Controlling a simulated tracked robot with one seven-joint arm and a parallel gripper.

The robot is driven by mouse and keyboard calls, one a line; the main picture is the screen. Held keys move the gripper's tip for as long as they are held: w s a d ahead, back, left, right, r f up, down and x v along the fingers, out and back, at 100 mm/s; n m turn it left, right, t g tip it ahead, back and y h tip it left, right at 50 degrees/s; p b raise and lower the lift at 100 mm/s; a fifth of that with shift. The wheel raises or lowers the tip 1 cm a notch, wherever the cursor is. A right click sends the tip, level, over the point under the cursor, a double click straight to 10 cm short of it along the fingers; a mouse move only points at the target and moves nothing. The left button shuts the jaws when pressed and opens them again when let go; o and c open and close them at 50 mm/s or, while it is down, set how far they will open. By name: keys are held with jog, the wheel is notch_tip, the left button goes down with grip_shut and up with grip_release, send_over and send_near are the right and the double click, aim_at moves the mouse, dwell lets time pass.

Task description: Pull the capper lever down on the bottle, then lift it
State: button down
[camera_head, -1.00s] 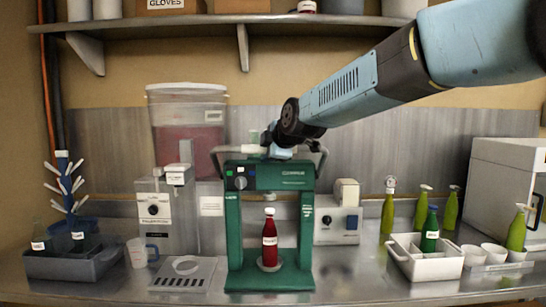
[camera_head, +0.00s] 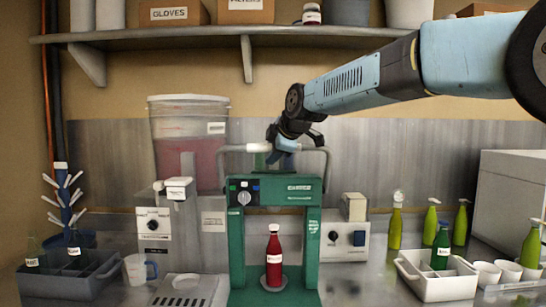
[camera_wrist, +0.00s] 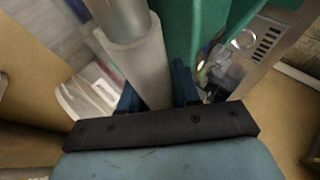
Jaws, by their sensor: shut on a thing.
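The green bottle capper (camera_head: 237,250) stands on the steel counter. Its U-shaped lever has a pale grip bar (camera_head: 259,147) and stands raised above the capper's top. My gripper (camera_head: 281,157) is at the right part of this bar, shut on it. In the wrist view the thick grey lever grip (camera_wrist: 140,65) runs between my dark blue fingers (camera_wrist: 158,92). A red bottle (camera_head: 273,260) with a pale top stands upright on the capper's round base plate, between the two green posts. My gripper hides part of the lever bar.
A shelf (camera_head: 200,36) with boxes and tubs runs above. Left are a grey bin (camera_head: 70,285), a mug (camera_head: 138,270) and a dispenser with red liquid (camera_head: 187,150). Right are a white device (camera_head: 345,242), a white crate (camera_head: 435,286) and several green bottles (camera_head: 395,228).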

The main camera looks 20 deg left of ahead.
jog(key=shift+a, duration=0.15)
dwell(0.4)
jog(key=c, duration=0.9)
grip_release()
jog(key=v, duration=1.3)
jog(key=shift+d+r, duration=0.15)
jog(key=shift+d, duration=0.15)
jog(key=shift+s, duration=0.15)
jog(key=shift+c, duration=0.3)
